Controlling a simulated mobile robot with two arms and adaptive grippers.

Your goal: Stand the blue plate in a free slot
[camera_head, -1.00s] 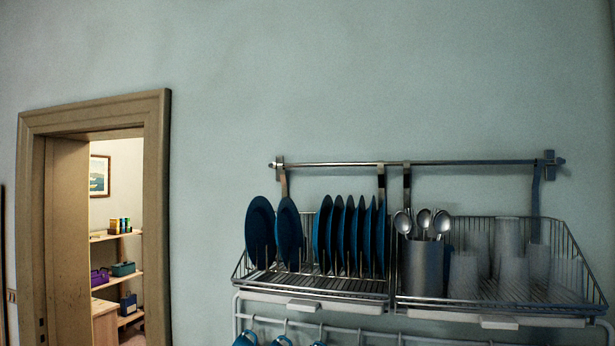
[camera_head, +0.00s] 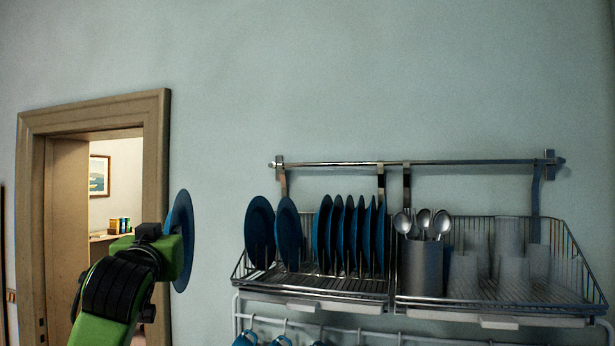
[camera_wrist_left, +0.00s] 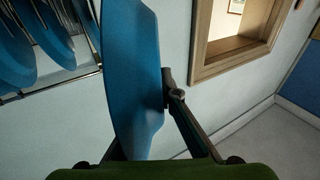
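My left gripper (camera_head: 172,246) has come in at the lower left of the head view, in front of the doorway. It is shut on a blue plate (camera_head: 184,226), which stands nearly upright, edge-on to the head camera. The held plate fills the middle of the left wrist view (camera_wrist_left: 132,75), with a finger against its right side. The wire dish rack (camera_head: 345,288) is to the right of the gripper, apart from it. Several blue plates (camera_head: 260,232) stand in it, two at the left and a group further right, with a gap between. My right gripper is not in view.
A metal cutlery holder (camera_head: 421,268) with spoons and several clear glasses (camera_head: 508,240) stand in the right-hand rack. Blue mugs (camera_head: 245,339) hang below the left rack. The door frame (camera_head: 157,170) is close behind the gripper. The wall between door and rack is clear.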

